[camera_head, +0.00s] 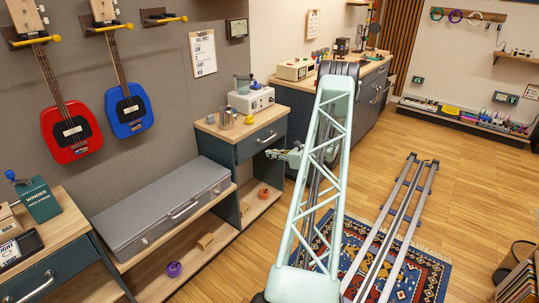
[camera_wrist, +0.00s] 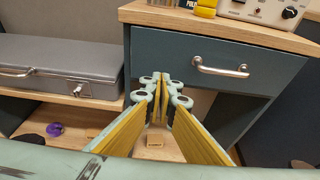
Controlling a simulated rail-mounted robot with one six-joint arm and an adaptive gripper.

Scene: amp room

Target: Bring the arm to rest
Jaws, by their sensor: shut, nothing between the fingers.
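My gripper (camera_head: 270,153) is at the end of my pale green lattice arm, in front of the dark drawer cabinet (camera_head: 262,132). In the wrist view my gripper (camera_wrist: 160,98) points toward the cabinet drawer (camera_wrist: 205,62) and the lower shelf. Its yellow-faced fingers are shut with nothing between them. No touch with the cabinet can be made out.
A grey case (camera_head: 165,210) lies on the low bench left of the gripper. Small blocks and a purple ring (camera_head: 173,269) lie on the lower shelf. Rails (camera_head: 395,220) cross a patterned rug (camera_head: 425,265). Wooden floor at the right is mostly clear.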

